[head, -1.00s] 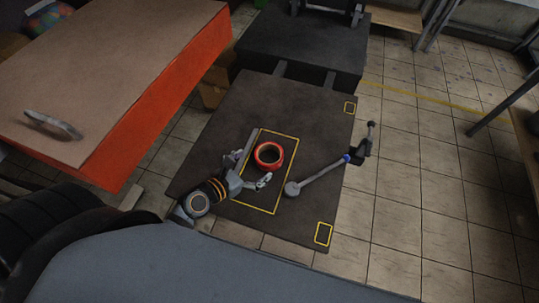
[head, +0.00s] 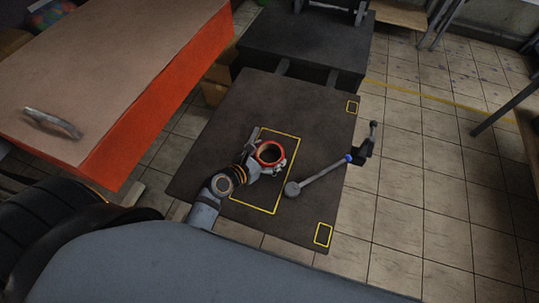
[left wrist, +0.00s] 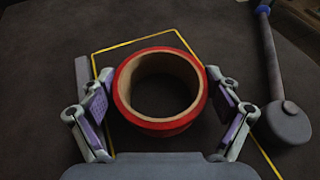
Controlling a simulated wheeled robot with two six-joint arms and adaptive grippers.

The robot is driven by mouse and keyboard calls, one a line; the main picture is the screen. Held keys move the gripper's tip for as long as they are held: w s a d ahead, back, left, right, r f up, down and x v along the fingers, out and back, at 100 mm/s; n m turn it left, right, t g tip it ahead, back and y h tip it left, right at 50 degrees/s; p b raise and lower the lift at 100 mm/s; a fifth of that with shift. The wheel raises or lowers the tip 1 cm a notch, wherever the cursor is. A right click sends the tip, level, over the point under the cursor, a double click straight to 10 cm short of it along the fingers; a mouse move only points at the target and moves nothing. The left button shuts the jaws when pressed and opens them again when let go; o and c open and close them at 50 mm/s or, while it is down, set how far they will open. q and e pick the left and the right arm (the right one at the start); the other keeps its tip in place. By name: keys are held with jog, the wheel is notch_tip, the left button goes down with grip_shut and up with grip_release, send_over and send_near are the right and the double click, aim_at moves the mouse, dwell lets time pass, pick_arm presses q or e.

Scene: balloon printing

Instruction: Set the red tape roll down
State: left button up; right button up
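The red tape roll (head: 270,143) is a red ring with a tan inside. It appears to rest on the dark tabletop (head: 215,140), within the large yellow-outlined rectangle. In the left wrist view the roll (left wrist: 160,124) sits between the fingers of my left gripper (left wrist: 159,74). The fingers stand on both sides with narrow dark gaps beside the pads, and the fingertips are very close to the roll's sides. In the head view my left gripper (head: 268,160) is around the roll, its near side partly hidden. My right gripper is not seen in either view.
A grey rod tool with a round end (head: 292,188) lies to the right, and its far end reaches past the table edge. Smaller yellow squares mark the right corners. An orange-sided table (head: 150,110) stands at left, with a grey handle-like object (head: 52,122) on top.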

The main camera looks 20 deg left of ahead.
pick_arm(q)
jog(key=c, duration=0.6)
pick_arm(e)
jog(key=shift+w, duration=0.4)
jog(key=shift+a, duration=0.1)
